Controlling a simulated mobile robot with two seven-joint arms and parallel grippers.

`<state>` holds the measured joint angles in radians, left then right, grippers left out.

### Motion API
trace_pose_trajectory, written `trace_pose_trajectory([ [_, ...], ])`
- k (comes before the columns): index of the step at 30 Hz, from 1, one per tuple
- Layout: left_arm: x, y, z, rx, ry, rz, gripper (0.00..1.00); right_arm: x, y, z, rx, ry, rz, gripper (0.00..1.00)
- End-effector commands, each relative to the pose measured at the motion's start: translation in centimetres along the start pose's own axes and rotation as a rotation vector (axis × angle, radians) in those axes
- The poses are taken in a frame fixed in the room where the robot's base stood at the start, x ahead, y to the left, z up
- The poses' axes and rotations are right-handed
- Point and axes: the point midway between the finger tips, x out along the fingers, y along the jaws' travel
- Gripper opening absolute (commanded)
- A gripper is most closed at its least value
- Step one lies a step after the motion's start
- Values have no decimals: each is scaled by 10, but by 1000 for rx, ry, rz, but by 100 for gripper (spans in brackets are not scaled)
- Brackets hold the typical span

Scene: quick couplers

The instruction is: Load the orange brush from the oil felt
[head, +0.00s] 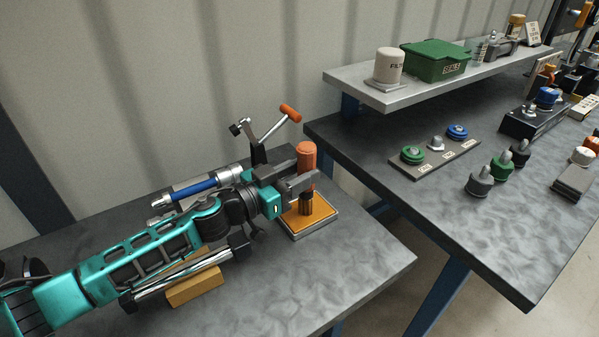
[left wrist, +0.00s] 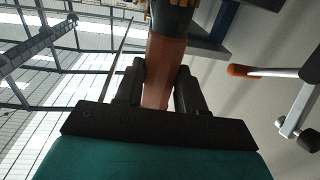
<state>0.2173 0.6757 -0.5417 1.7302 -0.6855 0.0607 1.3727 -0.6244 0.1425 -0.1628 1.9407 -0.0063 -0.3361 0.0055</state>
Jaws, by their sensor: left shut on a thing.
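The orange brush (head: 306,157) stands upright with its dark lower end on or just above the orange oil felt (head: 318,211); I cannot tell whether they touch. The felt lies in a pale metal tray (head: 312,231) on the left table. My left gripper (head: 300,186) is shut on the brush around its handle, and its fingers hide part of it. In the left wrist view the orange handle (left wrist: 163,75) sits between the two dark fingers (left wrist: 160,92). My right gripper is not in view.
An orange-handled lever clamp (head: 265,135) stands behind my left gripper. A blue-and-silver cylinder (head: 198,188) and a yellow block (head: 195,287) lie beside my arm. The right table (head: 500,240) holds couplers, with a shelf (head: 440,78) at its back. The left table's front right is clear.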

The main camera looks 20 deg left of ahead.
Motion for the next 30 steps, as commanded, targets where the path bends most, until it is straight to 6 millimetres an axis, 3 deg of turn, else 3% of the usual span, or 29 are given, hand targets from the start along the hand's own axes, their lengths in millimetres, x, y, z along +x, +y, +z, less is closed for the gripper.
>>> trace_pose_trajectory([
  [30,-1,1,8,-5,-13,0,0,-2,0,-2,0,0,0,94],
])
